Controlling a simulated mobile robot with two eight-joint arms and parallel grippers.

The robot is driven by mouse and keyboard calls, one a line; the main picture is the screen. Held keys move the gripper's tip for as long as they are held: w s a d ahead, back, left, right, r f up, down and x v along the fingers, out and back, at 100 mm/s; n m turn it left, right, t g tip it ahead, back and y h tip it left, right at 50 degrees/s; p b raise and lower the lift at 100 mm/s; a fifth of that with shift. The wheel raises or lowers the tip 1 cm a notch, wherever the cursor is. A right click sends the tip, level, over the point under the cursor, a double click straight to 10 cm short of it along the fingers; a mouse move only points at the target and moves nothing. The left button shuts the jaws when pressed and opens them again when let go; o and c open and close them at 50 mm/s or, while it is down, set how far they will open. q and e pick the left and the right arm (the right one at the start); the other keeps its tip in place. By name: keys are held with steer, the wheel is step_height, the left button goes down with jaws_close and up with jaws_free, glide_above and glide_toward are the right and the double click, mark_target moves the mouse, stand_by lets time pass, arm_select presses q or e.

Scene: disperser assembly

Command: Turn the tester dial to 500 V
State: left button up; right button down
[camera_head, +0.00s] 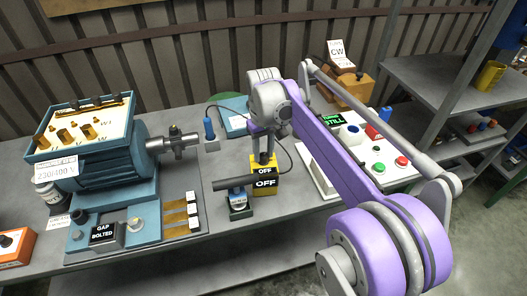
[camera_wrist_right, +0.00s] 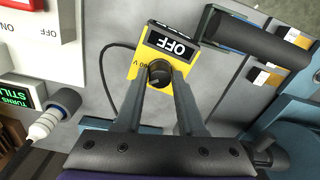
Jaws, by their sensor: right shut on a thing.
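The yellow tester (camera_head: 264,186) stands on the grey bench in the middle of the head view, with two black OFF labels. In the right wrist view, the tester (camera_wrist_right: 138,68) shows its top face with one OFF display (camera_wrist_right: 172,44) and a black round dial (camera_wrist_right: 159,72). My right gripper (camera_head: 264,152) reaches down onto the tester's top from above. Its two grey fingers (camera_wrist_right: 161,80) are shut on the dial, one on each side. A small marking beside the dial is partly hidden by a finger. My left gripper is in neither view.
A blue motor (camera_head: 105,160) stands left, its shaft pointing toward the tester. A white button panel (camera_head: 350,155) with a STILL display is to the right. A black cable runs beside the tester.

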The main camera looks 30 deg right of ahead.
mark_target(264, 155)
steer(key=shift+r+m+p, duration=0.1)
steer(key=shift+m+p, duration=0.25)
steer(key=shift+m, duration=0.65)
steer(key=m, duration=0.2)
steer(key=shift+m, duration=0.4)
steer(key=c, duration=0.5)
jaws_free()
step_height(264, 155, up, 11)
steer(key=shift+f+p, duration=0.15)
steer(key=shift+p, duration=0.55)
